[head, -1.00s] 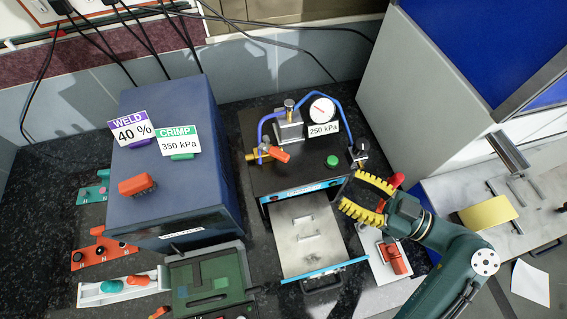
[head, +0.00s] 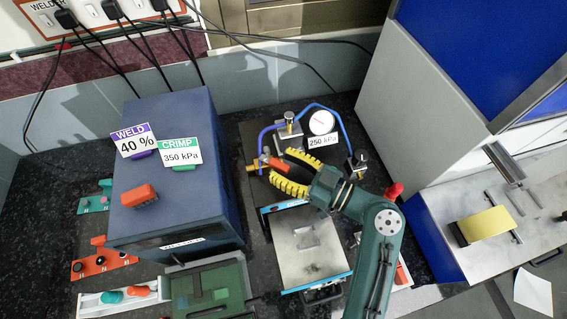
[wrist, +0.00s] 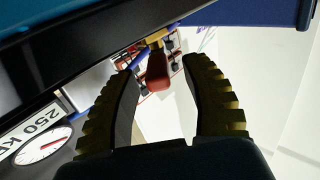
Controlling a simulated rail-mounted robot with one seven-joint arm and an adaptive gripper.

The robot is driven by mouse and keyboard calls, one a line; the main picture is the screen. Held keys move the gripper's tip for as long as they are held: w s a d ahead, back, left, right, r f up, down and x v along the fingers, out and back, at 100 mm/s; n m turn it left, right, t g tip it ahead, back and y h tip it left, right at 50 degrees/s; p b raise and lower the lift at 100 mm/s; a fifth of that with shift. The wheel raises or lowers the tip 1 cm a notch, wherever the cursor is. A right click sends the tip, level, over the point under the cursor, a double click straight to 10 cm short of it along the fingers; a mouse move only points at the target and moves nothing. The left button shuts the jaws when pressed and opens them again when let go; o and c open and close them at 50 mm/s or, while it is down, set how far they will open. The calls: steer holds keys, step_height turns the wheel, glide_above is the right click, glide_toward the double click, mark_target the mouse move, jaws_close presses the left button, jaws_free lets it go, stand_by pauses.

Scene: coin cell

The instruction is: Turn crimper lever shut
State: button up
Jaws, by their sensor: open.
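The crimper (head: 245,140) is the dark machine with a 250 kPa label, a gauge (head: 321,122) and blue tubing. Its small orange-red lever (head: 277,163) sits on a brass valve at the machine's left side. My gripper (head: 281,168) has yellow ribbed fingers and reaches leftward over the machine's top. It is open, its fingertips by the lever. In the wrist view the red lever (wrist: 157,72) and its brass fitting show in the gap between the two fingers (wrist: 160,75). No finger clearly touches the lever. My gripper and wrist cover part of the crimper's front.
A blue box (head: 180,130) with WELD and CRIMP cards stands close to the left of the crimper. A metal plate (head: 320,265) extends from the crimper's front. A red knob (head: 394,190) stands on the right. A grey cabinet (head: 410,110) rises behind right.

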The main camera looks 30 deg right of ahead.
jaws_close()
